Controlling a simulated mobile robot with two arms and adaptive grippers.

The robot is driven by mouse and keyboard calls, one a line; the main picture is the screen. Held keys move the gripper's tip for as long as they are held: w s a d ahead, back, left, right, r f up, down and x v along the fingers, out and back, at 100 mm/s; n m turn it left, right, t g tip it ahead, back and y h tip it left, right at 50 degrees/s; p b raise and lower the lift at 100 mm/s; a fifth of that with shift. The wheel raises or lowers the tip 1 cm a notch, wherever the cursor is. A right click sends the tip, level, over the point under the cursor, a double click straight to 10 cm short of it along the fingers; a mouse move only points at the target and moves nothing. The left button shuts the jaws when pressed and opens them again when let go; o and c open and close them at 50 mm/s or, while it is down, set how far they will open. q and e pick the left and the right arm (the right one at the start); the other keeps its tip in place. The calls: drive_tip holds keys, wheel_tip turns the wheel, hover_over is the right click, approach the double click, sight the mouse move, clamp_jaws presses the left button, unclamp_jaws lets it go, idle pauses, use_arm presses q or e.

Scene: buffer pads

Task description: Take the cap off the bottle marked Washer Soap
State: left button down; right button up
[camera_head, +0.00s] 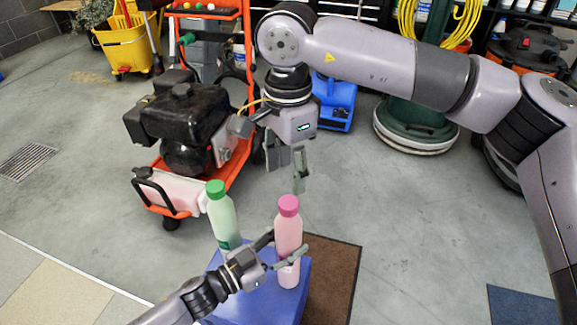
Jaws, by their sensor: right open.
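A pink bottle (287,232) with a pink cap (289,205) stands upright at the right side of a blue box top (255,312). A green-capped pale green bottle (223,222) stands upright to its left. I cannot read a name on either bottle. My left gripper (281,246) comes in from the lower left and is closed around the pink bottle's body, one finger in front and the other mostly behind it. My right gripper (286,182) is open and empty, pointing down just above the pink cap and apart from it.
An orange-framed machine with a black engine (185,125) stands behind the bottles at left. A brown mat (333,270) lies right of the box. A green floor machine (412,120) and a blue blower (337,105) stand farther back.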

sight(289, 202)
drive_tip(key=m, duration=0.4)
drive_tip(key=shift+m, duration=0.3)
drive_tip(key=m, duration=0.8)
drive_tip(key=shift+m, duration=0.4)
drive_tip(key=m, duration=0.8)
drive_tip(key=shift+m, duration=0.3)
drive_tip(key=m, duration=0.4)
drive_tip(key=shift+m, duration=0.3)
drive_tip(key=m, duration=0.9)
drive_tip(key=shift+f+m, duration=0.4)
wheel_tip(289, 202, down, 7)
drive_tip(key=shift+f, duration=0.15)
drive_tip(key=shift+c, duration=0.4)
